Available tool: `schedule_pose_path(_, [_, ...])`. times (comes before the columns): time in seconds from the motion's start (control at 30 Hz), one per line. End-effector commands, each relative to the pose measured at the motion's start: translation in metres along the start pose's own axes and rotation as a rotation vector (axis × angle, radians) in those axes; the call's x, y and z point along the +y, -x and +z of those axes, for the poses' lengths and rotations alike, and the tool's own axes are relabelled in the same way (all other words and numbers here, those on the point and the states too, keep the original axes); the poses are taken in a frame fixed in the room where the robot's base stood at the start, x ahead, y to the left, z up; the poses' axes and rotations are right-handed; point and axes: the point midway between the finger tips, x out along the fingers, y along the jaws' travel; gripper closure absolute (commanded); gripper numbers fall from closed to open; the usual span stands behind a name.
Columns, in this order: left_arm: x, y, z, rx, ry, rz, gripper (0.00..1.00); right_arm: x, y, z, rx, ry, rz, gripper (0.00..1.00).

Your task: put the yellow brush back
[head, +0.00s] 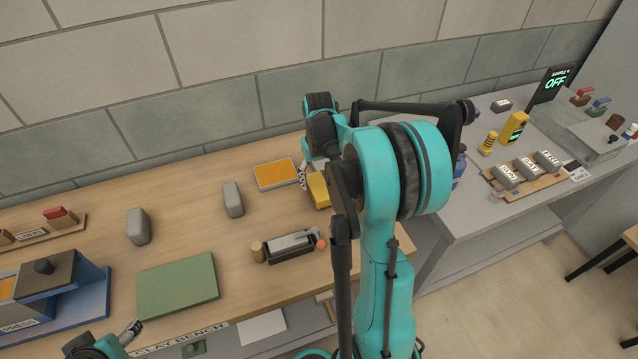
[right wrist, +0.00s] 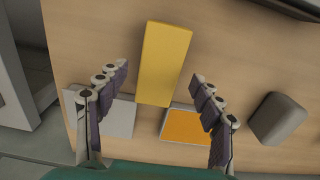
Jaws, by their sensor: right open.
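The yellow brush (right wrist: 164,60) looks like a plain yellow block lying on the wooden bench. In the head view the yellow brush (head: 319,190) is partly hidden by my right arm. My right gripper (right wrist: 160,74) is open, with one finger to each side of the brush's near part and visible gaps between. In the head view my right gripper (head: 303,178) is just left of the brush and largely covered by its own arm. My left gripper (head: 134,329) shows only in part at the bottom left; its jaws are unclear.
An orange pad in a grey frame (head: 275,174) lies close to the brush. Grey blocks (head: 232,199), a green mat (head: 178,285), a dark tray (head: 290,247) and a blue press (head: 50,290) are on the bench. A grey table (head: 475,215) stands to the right.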

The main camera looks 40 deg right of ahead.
Motion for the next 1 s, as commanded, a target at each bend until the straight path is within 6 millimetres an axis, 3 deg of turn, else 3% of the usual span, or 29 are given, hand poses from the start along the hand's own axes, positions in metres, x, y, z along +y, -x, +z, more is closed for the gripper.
schedule_pose_path(0.03, [0.000,0.006,-0.005,0.000,0.000,0.000,0.40,0.000,0.017,0.000,0.000,0.000,0.000,0.33])
schedule_pose_path(0.2, [0.000,0.015,-0.011,0.000,0.000,0.000,0.40,0.000,0.052,0.000,0.000,0.000,0.000,0.33])
schedule_pose_path(0.43, [0.000,0.021,-0.015,0.000,0.000,0.000,0.40,-0.001,0.079,0.000,0.001,0.001,0.000,0.33])
schedule_pose_path(0.57, [0.000,0.021,-0.015,0.000,0.000,0.000,0.40,-0.016,0.090,0.010,0.033,0.019,0.004,0.33])
schedule_pose_path(0.67, [0.000,0.021,-0.015,0.000,0.000,0.000,0.40,-0.043,0.103,0.029,0.098,0.056,0.010,0.33])
schedule_pose_path(0.8, [0.000,0.021,-0.015,0.000,0.000,0.000,0.40,-0.090,0.120,0.070,0.234,0.125,0.008,0.33])
schedule_pose_path(1.0, [0.000,0.021,-0.015,0.000,0.000,0.000,0.40,-0.142,0.121,0.134,0.431,0.217,-0.028,0.33])
